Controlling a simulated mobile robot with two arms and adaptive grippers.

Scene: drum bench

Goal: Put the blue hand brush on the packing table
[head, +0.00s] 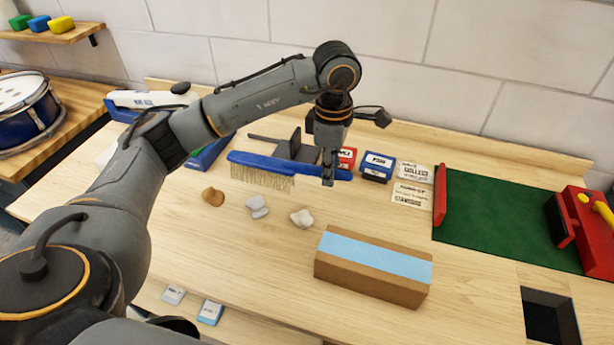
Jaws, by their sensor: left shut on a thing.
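The blue hand brush (270,163) has a long blue back and pale bristles that point down. My left gripper (328,178) is shut on the brush near its right end. The brush looks held above the wooden bench (240,255), level and with its bristles toward the left; the exact height is hard to tell. My right gripper is not in view. I cannot tell which surface is the packing table; the bench below the brush is light wood.
A brown box with a blue top strip (370,265) stands at the front. Three small lumps, one of them brown (213,196), lie below the brush. Small boxes, including a blue one (377,167), stand behind. A green mat (490,220) with red vise-like parts lies right. A square opening (550,318) is at front right.

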